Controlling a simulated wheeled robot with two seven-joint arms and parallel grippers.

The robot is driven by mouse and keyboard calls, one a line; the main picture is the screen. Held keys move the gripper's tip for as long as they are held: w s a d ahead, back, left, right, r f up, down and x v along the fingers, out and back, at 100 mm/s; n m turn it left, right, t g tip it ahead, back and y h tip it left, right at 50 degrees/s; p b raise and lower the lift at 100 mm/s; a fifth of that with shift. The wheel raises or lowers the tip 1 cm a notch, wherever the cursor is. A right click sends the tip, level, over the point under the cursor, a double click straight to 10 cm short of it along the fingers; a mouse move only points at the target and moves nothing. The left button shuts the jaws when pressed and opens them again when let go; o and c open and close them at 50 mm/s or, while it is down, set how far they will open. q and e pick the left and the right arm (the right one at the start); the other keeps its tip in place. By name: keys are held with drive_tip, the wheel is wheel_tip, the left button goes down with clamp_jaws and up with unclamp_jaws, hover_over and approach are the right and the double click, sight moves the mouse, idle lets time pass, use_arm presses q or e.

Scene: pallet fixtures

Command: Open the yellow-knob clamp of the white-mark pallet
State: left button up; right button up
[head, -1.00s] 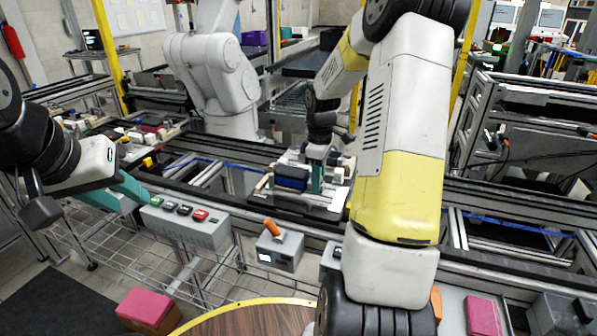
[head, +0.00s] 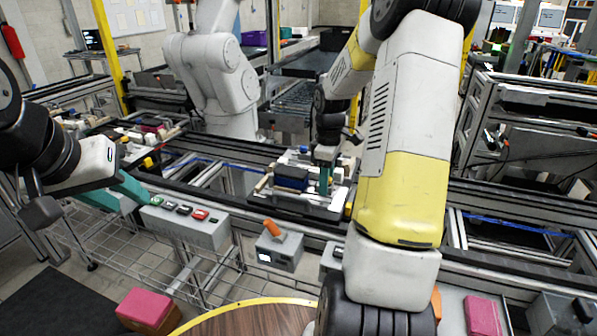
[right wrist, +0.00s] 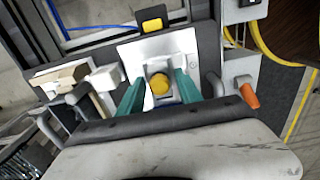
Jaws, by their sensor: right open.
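The pallet (head: 300,205) lies on the conveyor in the middle of the head view and carries a dark blue block (head: 291,178) and pale fixture parts. In the right wrist view, the yellow knob (right wrist: 160,86) shows above a white plate (right wrist: 133,58). My right gripper (right wrist: 160,92) is open, with one teal finger on each side of the knob; I cannot tell whether they touch it. In the head view, my right gripper (head: 324,180) reaches down at the pallet, partly hiding the clamp. My left gripper (head: 125,193) has its teal fingers apart and empty, beside the button box.
A grey button box (head: 185,228) and a small grey box with an orange handle (head: 280,248) stand along the conveyor's front. Another loaded pallet (head: 140,138) sits to the left. A yellow-and-black block (right wrist: 153,20) is near the white plate. A white robot arm (head: 210,80) stands behind.

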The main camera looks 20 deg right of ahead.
idle(0.3)
drive_tip(key=shift+r, duration=4)
drive_tip(key=shift+r, duration=0.1)
drive_tip(key=s+a+r+m+t, duration=0.2)
drive_tip(key=s+a+r+m, duration=0.1)
drive_tip(key=s, duration=0.4)
drive_tip(key=s+a+r+m+t+y, duration=0.1)
drive_tip(key=s+a+r+m+t, duration=0.1)
drive_tip(key=s+a, duration=0.4)
drive_tip(key=s+a+r+m+t+y, duration=0.1)
drive_tip(key=s+a+r+m, duration=0.3)
drive_tip(key=s, duration=0.4)
wheel_tip(320, 180, up, 3)
drive_tip(key=shift+a+f+m+t, duration=0.2)
drive_tip(key=shift+a+m+t, duration=0.25)
drive_tip(key=shift+a, duration=0.4)
